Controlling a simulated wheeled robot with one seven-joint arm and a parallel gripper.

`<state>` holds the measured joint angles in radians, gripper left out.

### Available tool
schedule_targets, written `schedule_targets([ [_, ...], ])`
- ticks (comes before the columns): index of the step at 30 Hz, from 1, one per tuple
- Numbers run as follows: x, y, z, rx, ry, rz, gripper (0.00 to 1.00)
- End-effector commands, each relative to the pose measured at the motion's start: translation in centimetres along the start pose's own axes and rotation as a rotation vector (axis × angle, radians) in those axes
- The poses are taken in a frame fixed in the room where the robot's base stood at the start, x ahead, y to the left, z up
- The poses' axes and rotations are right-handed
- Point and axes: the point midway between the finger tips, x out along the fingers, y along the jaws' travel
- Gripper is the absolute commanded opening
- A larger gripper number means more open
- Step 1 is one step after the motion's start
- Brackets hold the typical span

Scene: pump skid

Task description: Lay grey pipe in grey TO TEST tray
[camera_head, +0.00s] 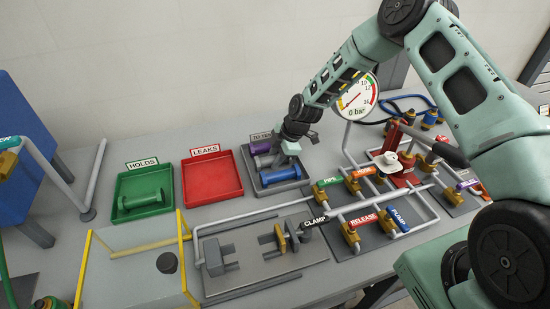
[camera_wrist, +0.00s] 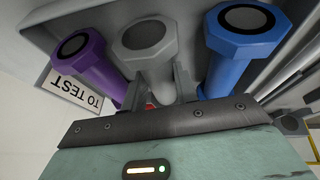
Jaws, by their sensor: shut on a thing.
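The grey pipe (camera_wrist: 142,42) shows in the wrist view, between a purple pipe (camera_wrist: 80,58) and a blue pipe (camera_wrist: 242,40). My gripper (camera_wrist: 165,88) is shut on the grey pipe. In the head view my gripper (camera_head: 289,146) is over the grey TO TEST tray (camera_head: 264,191) at the back of the bench. The tray also holds the purple pipe (camera_head: 260,148) and the blue pipe (camera_head: 281,175). The grey pipe lies within the tray's outline; I cannot tell whether it touches the tray floor. The tray's sign (camera_wrist: 72,88) is readable in the wrist view.
The red LEAKS tray (camera_head: 212,180) is empty. The green HOLDS tray (camera_head: 144,192) holds a green pipe (camera_head: 142,199). A clamp fixture (camera_head: 262,255) stands in front, and valves with a pressure gauge (camera_head: 357,98) stand to the right.

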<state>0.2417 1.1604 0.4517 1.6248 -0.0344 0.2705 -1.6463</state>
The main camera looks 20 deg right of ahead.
Motion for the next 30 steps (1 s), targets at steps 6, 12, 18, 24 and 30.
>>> schedule_targets([
  [6, -0.1, 0.1, -0.1, 0.0, 0.0, 0.001, 0.55],
  [12, 0.0, 0.0, 0.0, 0.001, 0.0, -0.001, 0.55],
  [18, -1.3, 0.1, 0.1, 0.002, 0.0, 0.003, 0.55],
  [24, -4.5, 0.1, 0.1, -0.001, 0.0, 0.004, 0.55],
  [30, -6.9, 0.1, 0.1, 0.001, 0.0, 0.002, 0.55],
])
